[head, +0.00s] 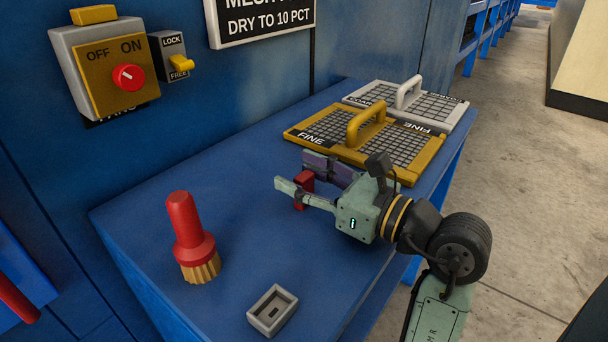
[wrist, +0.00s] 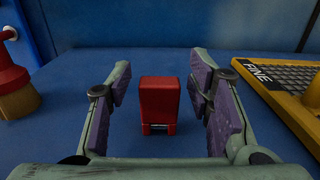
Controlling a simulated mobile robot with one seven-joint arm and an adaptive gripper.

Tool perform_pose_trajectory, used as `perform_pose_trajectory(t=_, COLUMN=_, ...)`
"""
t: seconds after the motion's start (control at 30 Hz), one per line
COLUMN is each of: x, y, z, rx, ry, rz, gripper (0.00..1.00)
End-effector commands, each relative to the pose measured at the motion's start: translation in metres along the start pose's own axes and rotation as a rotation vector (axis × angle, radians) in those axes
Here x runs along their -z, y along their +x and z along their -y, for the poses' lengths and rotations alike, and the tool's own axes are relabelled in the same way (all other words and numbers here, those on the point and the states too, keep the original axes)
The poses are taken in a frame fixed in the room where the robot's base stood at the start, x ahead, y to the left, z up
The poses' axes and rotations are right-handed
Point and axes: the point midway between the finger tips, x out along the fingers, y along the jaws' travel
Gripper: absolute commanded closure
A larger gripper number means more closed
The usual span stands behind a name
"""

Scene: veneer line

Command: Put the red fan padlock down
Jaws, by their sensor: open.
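The red padlock (wrist: 158,102) stands on the blue table between the two fingers of my gripper (wrist: 160,95) in the wrist view. A gap shows on each side of it, so the fingers are open and apart from it. In the head view the padlock (head: 304,186) shows partly between the fingers of my gripper (head: 302,180), just in front of the yellow mesh screen. The near finger hides part of it.
A yellow FINE screen (head: 300,134) and a grey screen (head: 441,103) lie at the back right. A red brush (head: 190,232) stands at the left, and a small grey holder (head: 272,310) lies at the front. The table (head: 240,160) is clear between them. A switch panel (head: 106,70) is on the wall.

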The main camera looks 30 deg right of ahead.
Motion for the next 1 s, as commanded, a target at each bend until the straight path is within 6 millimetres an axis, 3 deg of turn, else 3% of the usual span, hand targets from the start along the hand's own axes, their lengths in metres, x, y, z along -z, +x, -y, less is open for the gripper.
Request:
perform_pose_trajectory(t=0.17, x=-0.001, y=-0.011, z=0.001, rx=0.003, ry=0.0, rz=0.0, gripper=0.53)
perform_pose_trajectory(t=0.6, x=-0.002, y=-0.101, z=0.001, rx=0.002, ry=0.0, rz=0.0, gripper=0.53)
perform_pose_trajectory(t=0.8, x=-0.003, y=-0.118, z=0.0, rx=0.001, ry=0.0, rz=0.0, gripper=0.53)
perform_pose_trajectory(t=1.0, x=-0.003, y=-0.12, z=0.0, rx=0.0, ry=0.0, rz=0.0, gripper=0.53)
